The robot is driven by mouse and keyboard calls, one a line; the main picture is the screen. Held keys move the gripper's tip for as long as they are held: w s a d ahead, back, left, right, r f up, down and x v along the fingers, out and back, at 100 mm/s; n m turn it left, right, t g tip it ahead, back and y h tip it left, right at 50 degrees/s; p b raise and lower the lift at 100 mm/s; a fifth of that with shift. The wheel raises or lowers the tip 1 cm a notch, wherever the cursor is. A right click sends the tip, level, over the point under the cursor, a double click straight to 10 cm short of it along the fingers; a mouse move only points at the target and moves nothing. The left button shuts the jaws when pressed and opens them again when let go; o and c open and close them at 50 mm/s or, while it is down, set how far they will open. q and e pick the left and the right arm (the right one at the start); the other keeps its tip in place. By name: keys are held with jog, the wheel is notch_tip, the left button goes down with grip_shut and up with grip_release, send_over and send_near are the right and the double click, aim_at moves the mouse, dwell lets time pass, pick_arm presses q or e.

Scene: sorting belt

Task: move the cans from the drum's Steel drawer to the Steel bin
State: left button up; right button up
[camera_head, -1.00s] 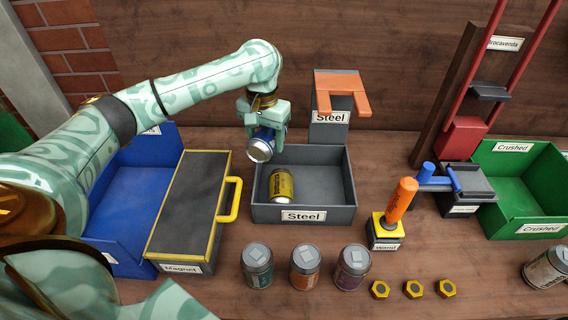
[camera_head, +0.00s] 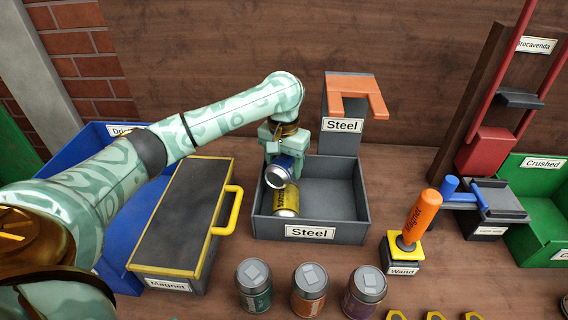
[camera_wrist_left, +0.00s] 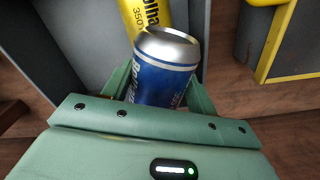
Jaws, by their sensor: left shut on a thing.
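My left gripper (camera_head: 282,158) is shut on a blue can (camera_head: 279,172) with a silver end. The can is tilted and hangs over the left part of the grey Steel bin (camera_head: 362,205). A yellow can (camera_head: 286,201) lies in the bin just below the blue can; I cannot tell whether the two touch. In the left wrist view the blue can (camera_wrist_left: 163,84) sits between the fingers, with the yellow can (camera_wrist_left: 148,15) beyond it. A grey post (camera_head: 341,124) labelled Steel with an orange fork stands behind the bin. My right gripper is not in view.
The Magnet box (camera_head: 184,215) with a yellow handle stands left of the bin, beside a blue bin (camera_head: 113,228). Three cans stand in front, including a green one (camera_head: 254,286). The Wand (camera_head: 421,216) stands right. The Steel bin's right half is empty.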

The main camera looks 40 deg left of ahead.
aim_at(284, 158)
pick_arm(q)
jog(key=shift+f, duration=0.1)
jog(key=o, duration=1)
jog(key=shift+c, duration=0.2)
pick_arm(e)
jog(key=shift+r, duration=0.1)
pick_arm(q)
notch_tip(284, 158, up, 12)
jog(key=p, duration=0.7)
jog(key=shift+r+p, duration=0.25)
jog(key=shift+p, duration=0.15)
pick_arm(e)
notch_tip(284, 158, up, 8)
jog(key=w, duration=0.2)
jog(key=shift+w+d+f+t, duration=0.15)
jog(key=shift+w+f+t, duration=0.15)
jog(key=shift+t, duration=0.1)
